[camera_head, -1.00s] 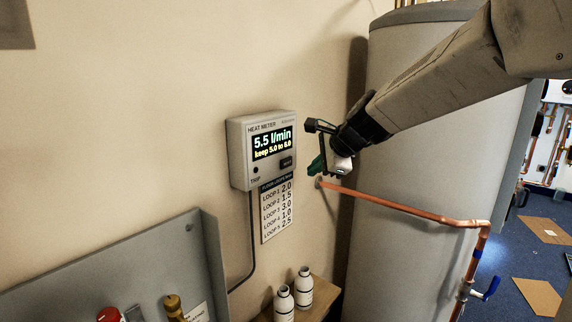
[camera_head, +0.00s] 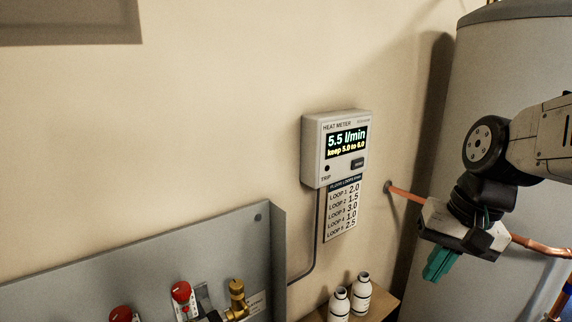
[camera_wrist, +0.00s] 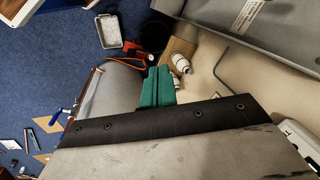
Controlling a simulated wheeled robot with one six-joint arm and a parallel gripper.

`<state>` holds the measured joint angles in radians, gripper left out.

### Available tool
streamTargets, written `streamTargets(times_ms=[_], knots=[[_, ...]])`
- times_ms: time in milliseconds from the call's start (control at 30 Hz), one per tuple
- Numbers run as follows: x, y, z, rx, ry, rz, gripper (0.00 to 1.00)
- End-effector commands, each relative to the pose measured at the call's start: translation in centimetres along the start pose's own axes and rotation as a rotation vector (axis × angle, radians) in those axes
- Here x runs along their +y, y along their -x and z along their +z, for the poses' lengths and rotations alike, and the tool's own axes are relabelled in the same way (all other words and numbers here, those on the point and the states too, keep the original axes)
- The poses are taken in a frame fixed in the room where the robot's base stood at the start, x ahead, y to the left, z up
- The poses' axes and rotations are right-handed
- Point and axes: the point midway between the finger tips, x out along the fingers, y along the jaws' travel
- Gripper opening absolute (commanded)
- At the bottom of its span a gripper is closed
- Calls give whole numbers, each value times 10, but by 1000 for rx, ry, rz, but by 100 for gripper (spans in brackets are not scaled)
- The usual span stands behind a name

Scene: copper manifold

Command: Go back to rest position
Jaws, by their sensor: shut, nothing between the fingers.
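My gripper (camera_head: 438,264) hangs at the right in the head view, in front of the copper pipe and the grey cylinder, with its green fingers pointing down. In the wrist view the green fingers (camera_wrist: 158,86) lie side by side, closed with nothing between them.
A copper pipe (camera_head: 406,195) runs from the wall past the grey cylinder (camera_head: 480,62). Two white bottles (camera_head: 361,293) stand on a wooden shelf (camera_head: 381,304). A grey manifold box (camera_head: 150,262) with red-capped valves (camera_head: 181,292) is at lower left. A loop chart (camera_head: 343,209) hangs under the meter.

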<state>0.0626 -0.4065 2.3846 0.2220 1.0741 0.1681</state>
Motion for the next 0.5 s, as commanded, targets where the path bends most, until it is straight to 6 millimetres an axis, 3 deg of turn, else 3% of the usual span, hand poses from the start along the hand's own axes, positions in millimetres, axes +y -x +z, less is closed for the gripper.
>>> streamTargets(times_ms=[33, 100, 200, 300, 500], knots=[[14, 3, 28, -16, 100, 51, 0], [33, 5, 58, -36, 213, 115, 0], [52, 8, 86, -39, 302, 179, 0], [59, 11, 99, -9, 326, 201, 0], [57, 17, 103, 32, 337, 192, 0]])
